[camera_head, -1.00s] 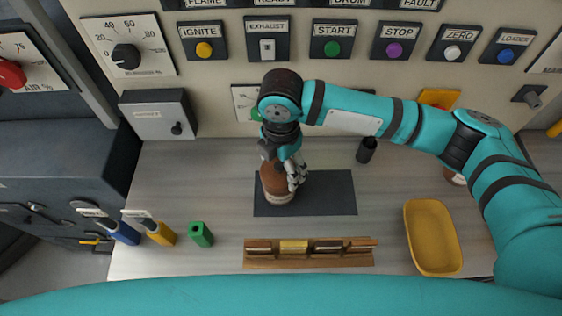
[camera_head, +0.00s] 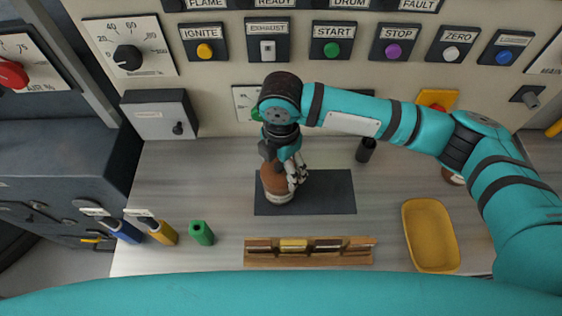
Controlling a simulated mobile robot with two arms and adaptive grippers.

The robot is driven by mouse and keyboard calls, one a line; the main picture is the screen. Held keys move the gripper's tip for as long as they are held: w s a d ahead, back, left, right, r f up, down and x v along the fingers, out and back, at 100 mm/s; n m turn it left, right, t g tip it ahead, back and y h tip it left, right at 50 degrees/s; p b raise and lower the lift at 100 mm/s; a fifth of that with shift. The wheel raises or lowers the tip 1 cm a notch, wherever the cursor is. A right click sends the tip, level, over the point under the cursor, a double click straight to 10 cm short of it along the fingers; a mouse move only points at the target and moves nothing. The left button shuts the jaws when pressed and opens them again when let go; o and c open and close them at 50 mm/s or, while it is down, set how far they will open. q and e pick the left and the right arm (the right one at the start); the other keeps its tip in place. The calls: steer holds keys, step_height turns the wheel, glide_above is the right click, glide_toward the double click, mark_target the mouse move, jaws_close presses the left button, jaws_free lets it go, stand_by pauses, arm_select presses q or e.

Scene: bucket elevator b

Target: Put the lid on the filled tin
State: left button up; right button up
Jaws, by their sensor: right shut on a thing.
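A brown tin (camera_head: 272,184) with a pale lower band stands upright on the dark mat (camera_head: 330,193) in the middle of the bench. My right gripper (camera_head: 291,174) reaches down from above onto it. Its fingers are shut at the tin's upper part and right side and hide some of it. I cannot make out a separate lid, and the tin's opening is hidden under the gripper. My left gripper is out of view.
A yellow tray (camera_head: 432,236) lies at the right and a wooden rack (camera_head: 309,262) in front. A dark cup (camera_head: 366,150) stands behind the mat. A button panel (camera_head: 333,42) rises behind.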

steer(key=shift+p, duration=0.4)
stand_by(0.7)
steer(key=shift+f, duration=0.1)
steer(key=o, duration=0.9)
steer(key=shift+r+p, duration=3.6)
steer(key=shift+p, duration=0.25)
jaws_close()
